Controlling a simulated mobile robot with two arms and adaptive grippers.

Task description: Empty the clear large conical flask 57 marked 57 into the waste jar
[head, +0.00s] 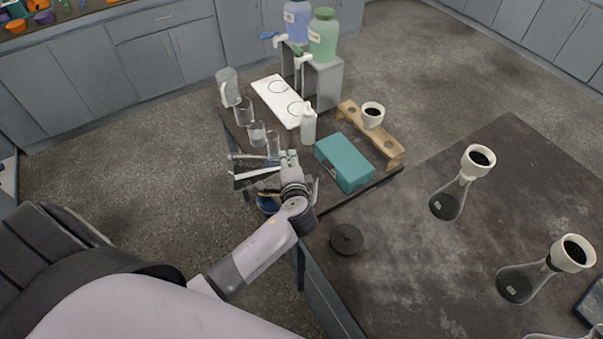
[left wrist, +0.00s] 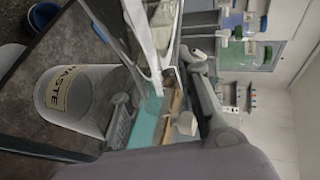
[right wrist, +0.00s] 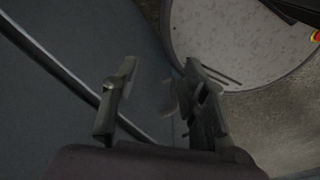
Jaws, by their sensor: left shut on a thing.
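My left gripper (head: 290,162) is shut on a clear glass vessel, taken to be the conical flask (left wrist: 155,35), near the left edge of the dark table. In the head view it lies tilted almost sideways, and its outline is hard to make out. I cannot read its number or see its contents. The clear waste jar (left wrist: 76,97), with a tan WASTE label, stands close to my left gripper in the left wrist view. I cannot make it out surely in the head view. My right gripper (right wrist: 160,100) is open and empty, away from the table.
A teal box (head: 344,163), a wooden rack (head: 388,146) with a cup, a white bottle (head: 308,126) and glass beakers (head: 257,134) stand near the left gripper. Flasks with black-filled funnels (head: 448,203) stand at right. A black disc (head: 346,239) lies nearer.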

